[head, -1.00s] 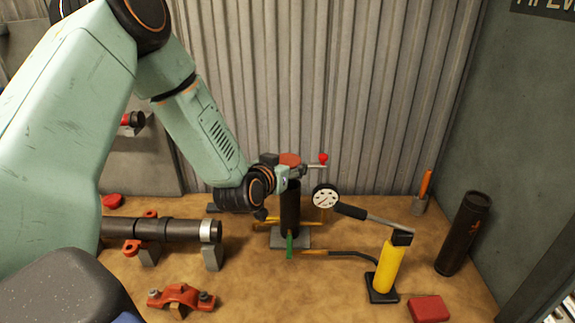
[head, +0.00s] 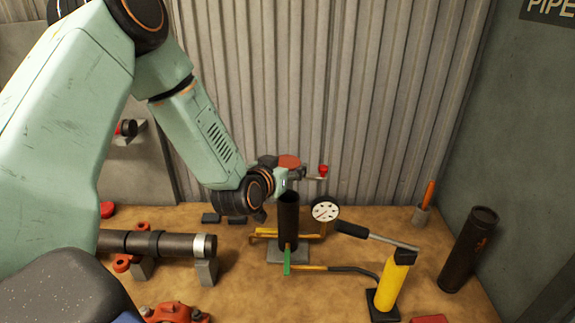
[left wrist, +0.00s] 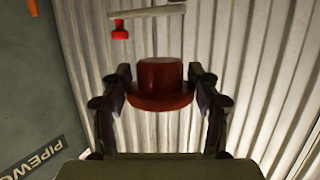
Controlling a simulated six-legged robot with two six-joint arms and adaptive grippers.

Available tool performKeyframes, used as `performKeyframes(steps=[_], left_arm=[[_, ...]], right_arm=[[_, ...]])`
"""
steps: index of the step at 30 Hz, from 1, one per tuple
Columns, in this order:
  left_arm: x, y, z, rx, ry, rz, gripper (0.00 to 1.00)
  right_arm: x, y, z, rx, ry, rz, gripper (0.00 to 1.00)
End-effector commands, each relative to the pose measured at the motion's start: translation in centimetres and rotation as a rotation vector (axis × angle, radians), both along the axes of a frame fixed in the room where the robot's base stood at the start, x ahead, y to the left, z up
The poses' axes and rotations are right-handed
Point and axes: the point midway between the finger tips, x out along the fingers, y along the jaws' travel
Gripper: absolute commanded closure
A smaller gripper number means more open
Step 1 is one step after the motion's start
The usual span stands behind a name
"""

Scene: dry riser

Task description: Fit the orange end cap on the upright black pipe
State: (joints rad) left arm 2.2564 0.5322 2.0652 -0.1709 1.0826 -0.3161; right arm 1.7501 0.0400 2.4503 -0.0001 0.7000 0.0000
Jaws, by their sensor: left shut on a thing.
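The end cap (head: 289,161) looks red-orange, with a domed top and a wider rim. My left gripper (head: 278,174) is shut on it, and the left wrist view shows the cap (left wrist: 161,82) between both fingers. The upright black pipe (head: 289,222) stands in a grey base (head: 285,255) on the bench. Its open top shows uncovered. The cap appears above the pipe's mouth with a gap between them; I cannot tell whether it is exactly in line. My right gripper is not in view.
A wall valve with a red knob (head: 323,170) sits close right of the cap. A gauge (head: 325,211), a yellow pump (head: 391,282) and a dark cylinder (head: 468,250) stand to the right. A horizontal pipe (head: 170,244) lies left.

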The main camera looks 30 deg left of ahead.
Motion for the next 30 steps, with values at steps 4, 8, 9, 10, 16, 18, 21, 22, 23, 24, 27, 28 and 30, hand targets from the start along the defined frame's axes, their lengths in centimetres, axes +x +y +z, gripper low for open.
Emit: performKeyframes(steps=[4, 8, 9, 10, 16, 18, 21, 22, 23, 24, 27, 28, 30], left_arm=[[0.0, 0.0, -0.6, 0.000, -0.001, -0.001, 0.78], [0.0, 0.0, -1.5, 0.000, -0.001, -0.001, 0.78], [0.0, 0.0, -1.9, 0.000, -0.001, -0.001, 0.78], [0.0, 0.0, -2.1, 0.000, -0.001, -0.001, 0.78], [0.2, 0.0, -3.9, 0.001, -0.001, -0.001, 0.78], [0.2, 0.0, -4.5, 0.002, -0.001, -0.002, 0.78], [0.3, 0.1, -5.2, 0.002, -0.001, -0.002, 0.78], [0.3, 0.1, -5.4, 0.002, -0.001, -0.002, 0.78], [0.3, 0.1, -5.6, 0.002, -0.001, -0.002, 0.78], [0.3, 0.1, -5.7, 0.001, -0.001, -0.001, 0.78], [0.3, 0.1, -5.8, 0.001, -0.002, -0.001, 0.78], [0.3, 0.1, -5.8, 0.001, -0.002, -0.001, 0.78], [0.3, 0.1, -5.8, 0.001, -0.002, -0.001, 0.78]], right_arm=[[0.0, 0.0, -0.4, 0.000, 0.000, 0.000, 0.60], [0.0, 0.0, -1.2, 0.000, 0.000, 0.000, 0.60], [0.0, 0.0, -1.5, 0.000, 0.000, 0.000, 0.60], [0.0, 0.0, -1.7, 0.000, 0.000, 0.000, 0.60], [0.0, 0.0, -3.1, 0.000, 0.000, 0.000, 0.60], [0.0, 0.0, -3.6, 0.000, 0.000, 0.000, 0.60], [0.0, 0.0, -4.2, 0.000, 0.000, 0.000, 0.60], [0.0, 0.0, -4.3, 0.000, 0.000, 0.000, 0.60], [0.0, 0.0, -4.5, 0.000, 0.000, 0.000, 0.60], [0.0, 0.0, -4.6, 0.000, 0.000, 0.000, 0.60], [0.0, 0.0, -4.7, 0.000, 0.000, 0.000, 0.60], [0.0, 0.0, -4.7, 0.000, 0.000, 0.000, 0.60], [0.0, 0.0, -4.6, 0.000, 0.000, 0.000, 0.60]])
